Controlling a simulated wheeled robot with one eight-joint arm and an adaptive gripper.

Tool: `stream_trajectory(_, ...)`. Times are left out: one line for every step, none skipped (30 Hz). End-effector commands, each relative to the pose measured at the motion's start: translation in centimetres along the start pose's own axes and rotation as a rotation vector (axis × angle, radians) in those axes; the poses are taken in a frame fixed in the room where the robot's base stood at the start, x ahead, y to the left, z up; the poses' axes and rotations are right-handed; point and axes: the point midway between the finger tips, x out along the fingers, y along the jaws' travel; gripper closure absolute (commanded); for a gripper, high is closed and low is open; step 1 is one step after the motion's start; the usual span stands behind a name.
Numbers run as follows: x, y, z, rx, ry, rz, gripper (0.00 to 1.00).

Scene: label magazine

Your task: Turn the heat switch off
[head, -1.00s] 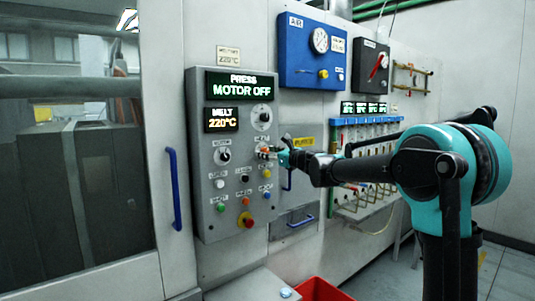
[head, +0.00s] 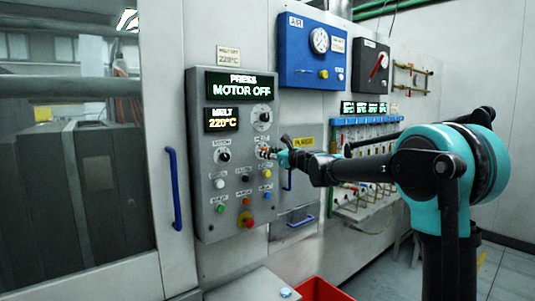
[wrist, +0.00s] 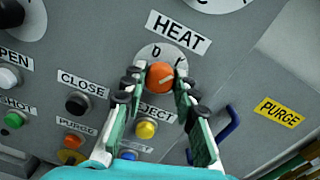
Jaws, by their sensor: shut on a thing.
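The heat switch is an orange round knob (wrist: 160,74) on a pale disc under the HEAT label (wrist: 178,32) in the wrist view. An O mark shows at the disc's upper left and an I-like mark at its upper right. A pale line on the knob slants toward the upper right. My gripper (wrist: 159,80) has a finger on each side of the knob and is shut on it. In the head view my gripper (head: 271,153) reaches the right side of the grey control panel (head: 203,160) and mostly hides the knob.
A yellow button (wrist: 145,128) sits just below the knob, and a black CLOSE button (wrist: 77,103) to its left. A blue handle (wrist: 228,125) stands to the right, near the yellow PURGE label (wrist: 279,112). A red bin (head: 322,290) is on the floor.

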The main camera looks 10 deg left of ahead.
Motion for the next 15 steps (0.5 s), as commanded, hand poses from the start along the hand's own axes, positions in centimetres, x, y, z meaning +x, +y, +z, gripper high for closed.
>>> stream_trajectory(-0.01, 0.05, 0.0, -0.017, 0.001, 0.001, 1.0)
stream_trajectory(-0.01, 0.05, 0.0, -0.029, 0.001, 0.001, 1.0)
stream_trajectory(-0.01, 0.05, 0.0, -0.049, 0.001, 0.001, 1.0)
stream_trajectory(-0.01, 0.05, 0.0, -0.064, 0.002, 0.001, 1.0)
stream_trajectory(-0.01, 0.05, 0.0, -0.083, 0.002, 0.001, 1.0)
stream_trajectory(-0.01, 0.06, 0.0, -0.109, 0.003, 0.002, 1.0)
stream_trajectory(-0.01, 0.06, 0.0, -0.131, 0.004, 0.002, 1.0)
stream_trajectory(-0.02, 0.06, 0.01, -0.155, 0.004, 0.002, 1.0)
stream_trajectory(-0.02, 0.06, 0.01, -0.188, 0.005, 0.002, 1.0)
stream_trajectory(-0.02, 0.06, 0.01, -0.213, 0.006, 0.002, 1.0)
stream_trajectory(-0.02, 0.07, 0.01, -0.24, 0.006, 0.002, 1.0)
stream_trajectory(-0.02, 0.07, 0.01, -0.277, 0.007, 0.002, 1.0)
stream_trajectory(-0.02, 0.07, 0.01, -0.306, 0.008, 0.003, 1.0)
stream_trajectory(-0.02, 0.07, 0.01, -0.334, 0.009, 0.003, 1.0)
stream_trajectory(-0.02, 0.08, 0.01, -0.373, 0.01, 0.003, 1.0)
